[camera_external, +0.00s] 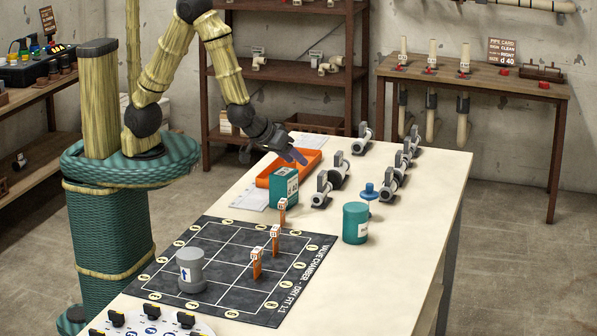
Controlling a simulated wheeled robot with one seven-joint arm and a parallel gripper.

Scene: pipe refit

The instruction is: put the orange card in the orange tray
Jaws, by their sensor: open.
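The orange tray (264,181) lies at the far left part of the pale worktable. My gripper (298,157) is open and hangs over the tray, its fingers pointing down and to the right. I cannot make out a separate orange card; the tray's inside is partly hidden by my gripper and by a teal box. Several small orange uprights with white tops stand on or beside the dark mat, one of them near its middle (257,266).
The teal box (284,190) stands close in front of the tray, with white paper (249,198) beside it. Grey pipe fittings (321,191) stand to the right. A teal can (355,223) and a grey cylinder (191,270) stand nearer. The table's front right is clear.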

